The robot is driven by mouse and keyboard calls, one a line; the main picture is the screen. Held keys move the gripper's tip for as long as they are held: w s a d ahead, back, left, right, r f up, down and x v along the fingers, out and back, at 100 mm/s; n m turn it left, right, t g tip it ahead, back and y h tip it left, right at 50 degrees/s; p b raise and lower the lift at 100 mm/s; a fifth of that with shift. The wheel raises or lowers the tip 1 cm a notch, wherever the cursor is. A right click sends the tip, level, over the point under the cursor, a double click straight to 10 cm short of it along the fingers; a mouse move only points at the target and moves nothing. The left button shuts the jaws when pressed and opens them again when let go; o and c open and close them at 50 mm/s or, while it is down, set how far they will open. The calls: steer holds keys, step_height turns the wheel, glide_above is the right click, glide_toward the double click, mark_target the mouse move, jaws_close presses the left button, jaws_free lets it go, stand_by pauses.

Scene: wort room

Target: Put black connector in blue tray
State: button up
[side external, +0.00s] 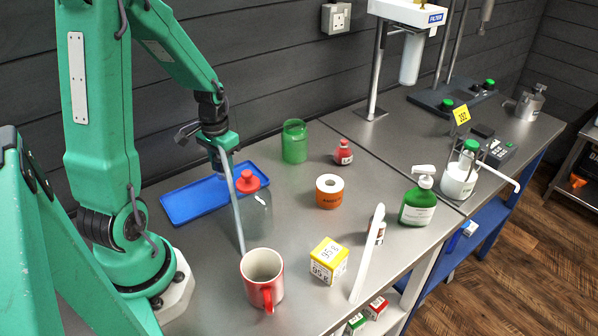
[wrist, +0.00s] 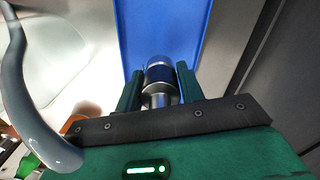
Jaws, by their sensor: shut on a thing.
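My gripper (side external: 218,160) points down above the blue tray (side external: 178,207) in the side view. In the wrist view my gripper (wrist: 157,78) has its two green fingers shut on the connector (wrist: 160,74), a short cylinder with a dark band and shiny metal parts. The blue tray (wrist: 140,25) lies beyond the connector in the wrist view, with its bare floor showing. The connector is held in the fingers; I cannot tell its exact height above the tray. In the side view it is too small and covered to make out clearly.
A bottle with a red cap (side external: 249,182) stands right beside the tray, with a pale rod (side external: 236,215) in front of it. A green jar (side external: 294,142), an orange-labelled roll (side external: 329,191), a red mug (side external: 262,275) and a yellow-and-white box (side external: 328,261) stand nearby.

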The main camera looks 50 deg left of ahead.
mark_target(226, 188)
steer(key=shift+f, duration=1.8)
steer(key=shift+f, duration=0.1)
steer(key=o, duration=1.1)
steer(key=shift+r, duration=6.15)
steer(key=shift+d, duration=0.1)
